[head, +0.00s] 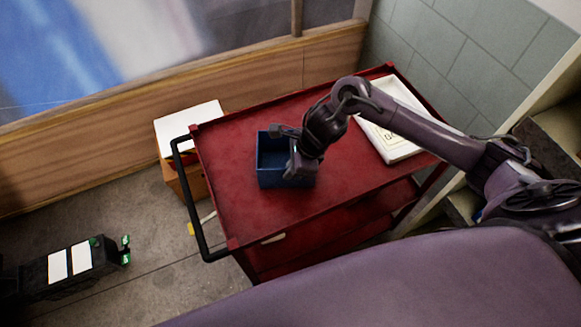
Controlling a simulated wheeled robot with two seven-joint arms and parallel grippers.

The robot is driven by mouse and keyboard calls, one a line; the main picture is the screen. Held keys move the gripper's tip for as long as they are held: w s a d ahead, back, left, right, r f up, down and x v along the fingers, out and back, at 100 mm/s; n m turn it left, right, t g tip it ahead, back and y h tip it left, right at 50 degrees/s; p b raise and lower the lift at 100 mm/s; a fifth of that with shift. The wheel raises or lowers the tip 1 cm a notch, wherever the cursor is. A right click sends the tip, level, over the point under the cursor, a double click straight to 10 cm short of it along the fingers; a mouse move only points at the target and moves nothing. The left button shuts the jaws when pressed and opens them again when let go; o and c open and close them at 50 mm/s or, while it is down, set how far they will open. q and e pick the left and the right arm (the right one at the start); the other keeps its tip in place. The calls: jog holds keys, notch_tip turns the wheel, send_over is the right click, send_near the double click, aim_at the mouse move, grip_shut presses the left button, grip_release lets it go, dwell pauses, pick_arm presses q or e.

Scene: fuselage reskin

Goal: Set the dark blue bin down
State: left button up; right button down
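The dark blue bin (270,178) is an open-topped box on the top shelf of the red cart (230,205). It looks upright and empty where I can see inside. Its base appears to be on or very close to the shelf. My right gripper (290,152) reaches over the bin's right side, and its dark fingers overlap the bin's rim there. The hand hides the bin's right wall, so I cannot tell whether the fingers are closed on it. My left gripper is not in view.
A white tray or binder with a printed label (392,140) lies on the cart's right part. The cart's black handle (190,210) is at its left end. A cardboard box with a white top (190,125) stands behind. A black unit with green parts (75,262) is at lower left.

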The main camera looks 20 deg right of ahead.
jog(key=c, duration=1.6)
grip_release()
jog(key=shift+f, duration=0.1)
jog(key=shift+c, duration=0.2)
jog(key=b+v, duration=0.1)
jog(key=v, duration=1.1)
jog(key=shift+s, duration=0.1)
